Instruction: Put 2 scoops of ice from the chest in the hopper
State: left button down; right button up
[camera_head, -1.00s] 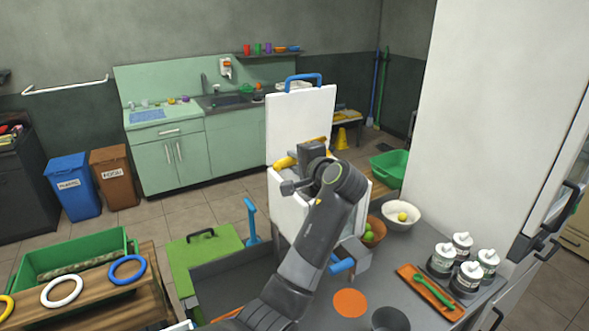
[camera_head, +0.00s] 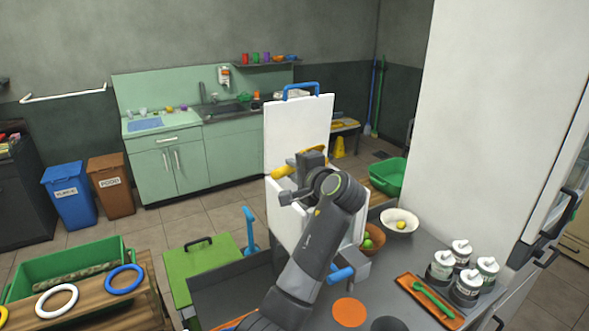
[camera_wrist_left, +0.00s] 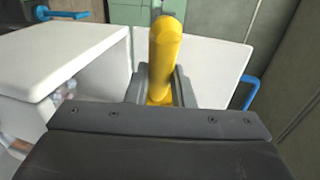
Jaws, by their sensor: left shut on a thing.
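My left gripper (camera_head: 300,172) is shut on the yellow scoop (camera_head: 284,171), which shows as a thick yellow handle (camera_wrist_left: 164,62) between the fingers in the left wrist view. The white chest (camera_head: 284,212) stands on the far side of my left arm, partly hidden by it. Its white lid (camera_head: 298,130), with a blue handle, stands upright and open. The gripper is in front of the lid, over the chest. The scoop's bowl is hidden, so I cannot tell whether it holds ice. I cannot clearly pick out the hopper. My right gripper is out of view.
A grey counter (camera_head: 420,262) holds a white bowl (camera_head: 399,223), several jars (camera_head: 466,287) and an orange tray (camera_head: 429,301). A blue lever (camera_head: 250,230) rises left of the chest. A wooden table (camera_head: 140,295) with coloured rings is at lower left. A tall white cabinet (camera_head: 490,110) blocks the right.

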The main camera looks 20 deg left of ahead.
pick_arm(q)
jog(key=shift+a+r+n+g+h+p, duration=0.3)
jog(key=shift+r+g+h+p, duration=0.4)
jog(key=shift+p, duration=1.45)
jog(key=shift+a+r+h+b, duration=0.1)
jog(key=shift+r+h+b, duration=0.05)
jog(key=shift+h+b, duration=0.15)
jog(key=shift+w+a+r+n+g+h, duration=0.15)
jog(key=shift+n+g+h, duration=0.2)
jog(key=shift+h, duration=0.25)
jog(key=shift+a+r+g+h, duration=0.1)
jog(key=shift+r+g+h, duration=0.25)
jog(key=shift+r+h, duration=0.05)
jog(key=shift+w+a+r+n+g+h, duration=0.1)
jog(key=shift+a+r+n+g+h, duration=0.15)
jog(key=shift+h, duration=0.3)
jog(key=shift+a+r+n+g+h, duration=0.15)
jog(key=shift+n+g+h, duration=0.15)
jog(key=shift+h, duration=0.25)
jog(key=shift+d, duration=0.1)
